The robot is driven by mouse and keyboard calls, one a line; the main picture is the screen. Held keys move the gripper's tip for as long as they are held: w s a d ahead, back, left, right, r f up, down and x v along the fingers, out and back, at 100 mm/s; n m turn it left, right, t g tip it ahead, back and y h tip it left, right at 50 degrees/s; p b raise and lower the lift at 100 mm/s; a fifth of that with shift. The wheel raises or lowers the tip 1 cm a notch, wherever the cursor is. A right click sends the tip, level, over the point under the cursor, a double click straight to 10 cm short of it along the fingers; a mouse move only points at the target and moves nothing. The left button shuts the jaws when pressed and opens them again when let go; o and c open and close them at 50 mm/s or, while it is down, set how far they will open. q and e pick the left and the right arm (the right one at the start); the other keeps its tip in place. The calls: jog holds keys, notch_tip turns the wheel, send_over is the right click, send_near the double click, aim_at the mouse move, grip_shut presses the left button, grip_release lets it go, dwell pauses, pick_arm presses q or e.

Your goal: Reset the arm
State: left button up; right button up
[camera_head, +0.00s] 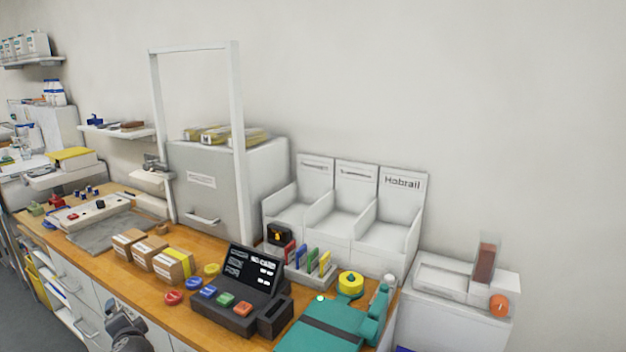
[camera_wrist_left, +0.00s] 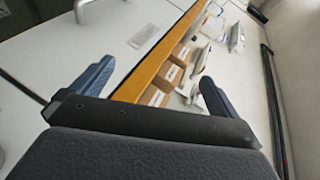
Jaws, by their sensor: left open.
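My left gripper (camera_wrist_left: 150,92) shows in the left wrist view with its two blue fingers spread wide apart and nothing between them. Beyond the fingers are the wooden counter edge, white cabinet fronts and small cardboard boxes. In the head view, part of my left arm (camera_head: 128,330) shows at the bottom left, in front of the counter edge and below the boxes. Its fingertips cannot be made out there. My right gripper is in neither view.
A white frame (camera_head: 240,140) rises behind. Free room lies in front of the counter.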

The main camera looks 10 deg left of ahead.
pick_arm(q)
jog(key=s+d+f+n+g+h, duration=0.2)
jog(key=s+d+f+g+h, duration=0.35)
jog(key=s+d+f, duration=0.95)
jog(key=s+d+f+n+g+h, duration=0.1)
jog(key=s+d+f+h, duration=0.2)
jog(key=s+d+f, duration=0.2)
jog(key=s+d+f+g+h, duration=0.2)
jog(key=s+d+f, duration=0.3)
jog(key=s+d, duration=0.7)
jog(key=d+h, duration=0.1)
jog(key=d, duration=0.5)
jog(key=shift+s+d+n, duration=0.2)
jog(key=shift+d+n, duration=0.2)
jog(key=shift+g, duration=0.35)
